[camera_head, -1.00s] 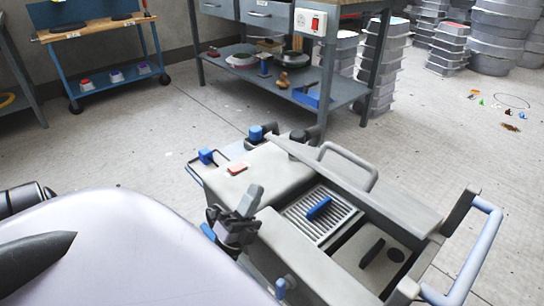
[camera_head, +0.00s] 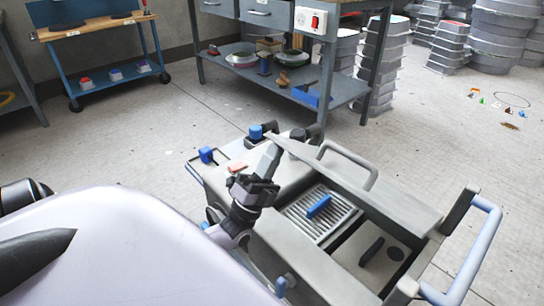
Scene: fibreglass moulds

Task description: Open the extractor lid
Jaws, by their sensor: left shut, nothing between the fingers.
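The extractor is a grey wheeled box (camera_head: 310,262) at the bottom centre. Its long grey lid (camera_head: 385,195), with a tubular handle (camera_head: 352,160), appears raised and tilted along the far side. The opening beneath shows a slatted filter (camera_head: 322,222) with a blue grip (camera_head: 318,206) and a darker bay with a black handle (camera_head: 371,251). My left gripper (camera_head: 269,158) is shut and empty, over the box's left part near the lid's left end. I cannot tell whether it touches the lid. My right gripper is not in view.
A blue-grey push handle (camera_head: 482,255) sticks out at the extractor's right. A workbench with a low shelf (camera_head: 345,93) stands behind, close to it. A blue trolley (camera_head: 115,72) is at the back left. Stacked grey tubs (camera_head: 495,38) fill the back right. Floor at left is clear.

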